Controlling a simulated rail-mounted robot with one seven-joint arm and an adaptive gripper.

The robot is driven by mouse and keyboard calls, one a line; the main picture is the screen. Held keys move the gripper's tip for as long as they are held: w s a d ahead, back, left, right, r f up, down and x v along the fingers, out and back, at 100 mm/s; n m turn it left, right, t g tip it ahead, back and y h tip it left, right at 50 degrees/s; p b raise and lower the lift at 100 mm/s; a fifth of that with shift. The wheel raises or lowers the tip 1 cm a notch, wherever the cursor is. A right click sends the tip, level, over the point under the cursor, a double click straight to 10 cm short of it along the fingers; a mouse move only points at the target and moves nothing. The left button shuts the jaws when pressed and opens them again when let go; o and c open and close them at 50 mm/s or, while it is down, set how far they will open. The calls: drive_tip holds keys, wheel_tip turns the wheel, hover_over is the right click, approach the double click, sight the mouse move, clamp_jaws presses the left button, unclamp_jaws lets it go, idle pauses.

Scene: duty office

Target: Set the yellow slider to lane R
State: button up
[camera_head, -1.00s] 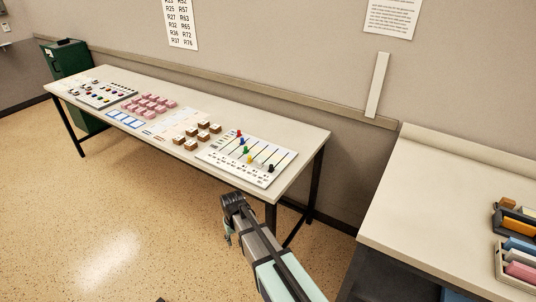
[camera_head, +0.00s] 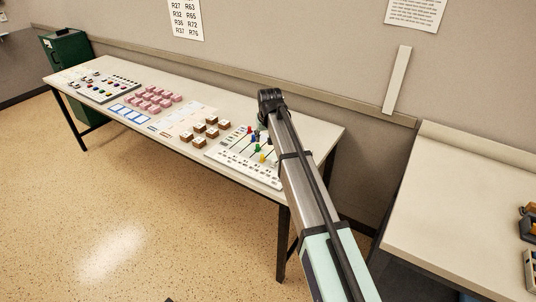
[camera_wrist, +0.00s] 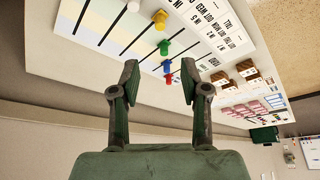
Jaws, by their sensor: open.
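The slider board (camera_head: 226,152) lies at the right end of the long table, a white panel with dark slots and coloured knobs. The yellow slider (camera_head: 262,158) is nearest the front among the coloured knobs; it also shows in the wrist view (camera_wrist: 160,18), at the upper middle. Lane R's label cannot be made out.
Brown blocks (camera_head: 205,131) and pink blocks (camera_head: 153,98) stand on the table left of the board. A wall (camera_head: 300,50) runs behind the table. A second counter (camera_head: 455,210) with trays stands at the right, across a gap.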

sight(262, 155)
drive_tip(key=p+x, duration=0.4)
drive_tip(key=x, duration=1.2)
drive_tip(key=shift+w, duration=0.1)
drive_tip(key=shift+r, duration=0.1)
clamp_jaws()
